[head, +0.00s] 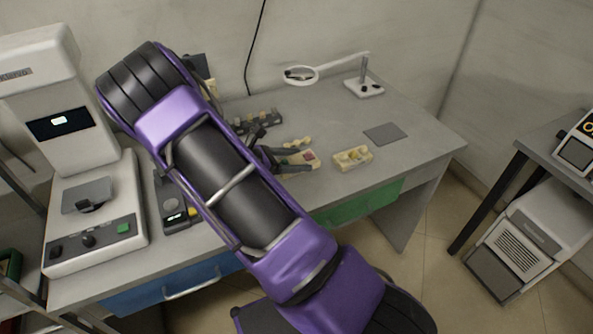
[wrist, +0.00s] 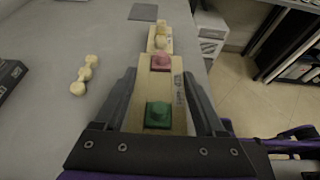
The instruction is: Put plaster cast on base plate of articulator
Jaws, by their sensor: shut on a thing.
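My gripper (head: 306,156) is low over the bench and shut on a long beige block with a pink piece and a green piece on top (wrist: 150,92). The block lies lengthwise between the two dark fingers in the wrist view, and its pink end shows between them in the head view (head: 309,158). I cannot tell whether it touches the bench. A second beige block with cream lumps (head: 352,158) is just beyond, also in the wrist view (wrist: 160,38). I cannot make out for certain which thing is the plaster cast or the articulator's base plate.
A cream knobbly piece (wrist: 84,75) lies left of my gripper. A flat grey plate (head: 385,133) lies at the right of the bench. A magnifier lamp (head: 364,87) stands behind. Dark items (head: 258,121) lie at the back. A large white machine (head: 95,210) stands left.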

